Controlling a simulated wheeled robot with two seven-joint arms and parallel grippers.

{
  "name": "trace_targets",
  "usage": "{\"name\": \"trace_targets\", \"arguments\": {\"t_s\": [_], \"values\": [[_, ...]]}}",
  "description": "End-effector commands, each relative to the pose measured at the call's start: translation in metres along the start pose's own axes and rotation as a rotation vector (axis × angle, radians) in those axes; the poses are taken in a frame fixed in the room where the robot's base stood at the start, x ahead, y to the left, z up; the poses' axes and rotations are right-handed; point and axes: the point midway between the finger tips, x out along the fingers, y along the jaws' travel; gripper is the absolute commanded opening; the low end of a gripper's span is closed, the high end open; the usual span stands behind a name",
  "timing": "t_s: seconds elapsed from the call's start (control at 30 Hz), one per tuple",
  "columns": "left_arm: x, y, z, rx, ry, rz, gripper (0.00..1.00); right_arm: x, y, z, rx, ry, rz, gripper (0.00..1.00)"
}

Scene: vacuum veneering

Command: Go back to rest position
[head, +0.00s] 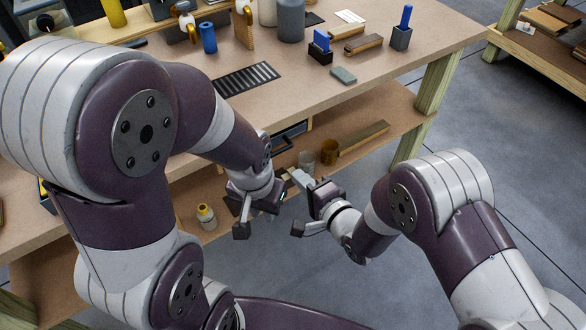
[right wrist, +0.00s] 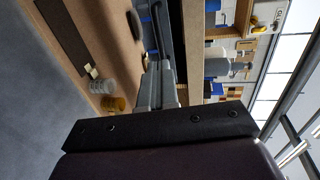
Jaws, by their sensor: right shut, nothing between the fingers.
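My left gripper (head: 282,198) hangs in front of the workbench, at the end of the arm from the left. Its fingers are largely hidden, so I cannot tell whether it is open or shut. My right gripper (head: 294,176) is close beside it, in front of the lower shelf, with its grey fingers pointing up and left. In the right wrist view the fingers (right wrist: 158,85) are together with nothing between them. Both grippers are apart from the tabletop.
The workbench top (head: 330,100) carries a black slotted mat (head: 246,78), a grey block (head: 343,76), brushes and bottles. Floor (head: 470,120) on the right is clear.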

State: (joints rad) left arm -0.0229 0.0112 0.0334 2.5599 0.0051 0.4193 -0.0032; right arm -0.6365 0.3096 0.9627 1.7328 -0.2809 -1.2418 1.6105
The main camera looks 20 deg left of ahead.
Motion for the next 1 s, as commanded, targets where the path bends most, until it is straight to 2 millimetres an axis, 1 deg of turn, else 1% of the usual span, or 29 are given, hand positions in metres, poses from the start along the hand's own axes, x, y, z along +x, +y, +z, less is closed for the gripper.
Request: {"name": "trace_targets", "arguments": {"t_s": [0.03, 0.1, 0.2, 0.33, 0.43, 0.5, 0.53, 0.57, 0.6, 0.63, 0.67, 0.7, 0.73, 0.77, 0.8, 0.83, 0.87, 0.9, 0.97, 1.0], "values": [[-0.002, 0.000, 0.000, 0.000, 0.000, 0.000, 0.23, -0.010, -0.001, -0.001, 0.001, 0.002, 0.002, 0.00], [-0.003, 0.000, 0.000, 0.000, 0.000, 0.000, 0.23, -0.024, -0.001, -0.001, 0.000, 0.003, 0.002, 0.00], [-0.004, 0.000, -0.001, 0.000, 0.000, 0.000, 0.23, -0.041, 0.000, -0.001, 0.000, 0.002, 0.002, 0.00], [-0.004, 0.000, -0.001, 0.000, 0.000, 0.000, 0.23, -0.052, 0.001, 0.000, 0.000, 0.001, 0.002, 0.00], [-0.004, 0.000, -0.001, 0.000, 0.000, 0.000, 0.23, -0.054, 0.001, 0.000, -0.002, 0.001, 0.002, 0.00], [-0.004, 0.000, -0.001, 0.000, 0.000, 0.000, 0.23, -0.054, 0.004, 0.000, -0.052, 0.000, 0.017, 0.00], [-0.004, 0.000, 0.000, 0.000, 0.000, 0.000, 0.23, -0.054, 0.011, 0.000, -0.103, -0.001, 0.050, 0.00], [-0.004, 0.000, -0.001, 0.000, 0.000, 0.000, 0.23, -0.055, 0.024, -0.001, -0.173, -0.002, 0.113, 0.00], [-0.004, 0.000, -0.001, 0.000, 0.000, 0.000, 0.23, -0.064, 0.050, -0.003, -0.283, -0.014, 0.240, 0.00], [-0.004, 0.000, -0.001, 0.000, 0.000, 0.000, 0.23, -0.072, 0.067, -0.005, -0.381, -0.032, 0.349, 0.00], [-0.005, 0.000, -0.001, 0.000, 0.000, 0.000, 0.23, -0.082, 0.080, -0.009, -0.485, -0.061, 0.464, 0.00], [-0.013, 0.000, -0.001, 0.000, 0.000, 0.000, 0.23, -0.103, 0.084, -0.021, -0.615, -0.107, 0.621, 0.00], [-0.021, 0.000, -0.002, 0.000, 0.000, 0.000, 0.23, -0.122, 0.082, -0.031, -0.698, -0.153, 0.740, 0.00], [-0.030, 0.000, -0.003, 0.000, 0.000, 0.000, 0.23, -0.145, 0.075, -0.042, -0.763, -0.206, 0.853, 0.00], [-0.043, 0.000, -0.005, 0.000, 0.000, 0.000, 0.23, -0.179, 0.062, -0.054, -0.822, -0.293, 0.990, 0.00], [-0.054, 0.000, -0.006, 0.000, 0.000, 0.000, 0.23, -0.207, 0.047, -0.061, -0.842, -0.362, 1.078, 0.00], [-0.063, 0.000, -0.008, 0.000, 0.001, 0.000, 0.23, -0.234, 0.032, -0.065, -0.845, -0.432, 1.149, 0.00], [-0.075, 0.000, -0.009, 0.000, 0.001, 0.000, 0.23, -0.265, 0.010, -0.068, -0.829, -0.508, 1.212, 0.00], [-0.091, 0.000, -0.011, 0.000, 0.001, 0.000, 0.23, -0.302, -0.022, -0.069, -0.780, -0.575, 1.262, 0.00], [-0.102, 0.000, -0.012, 0.000, 0.001, 0.000, 0.23, -0.321, -0.044, -0.071, -0.736, -0.574, 1.277, 0.00]]}}
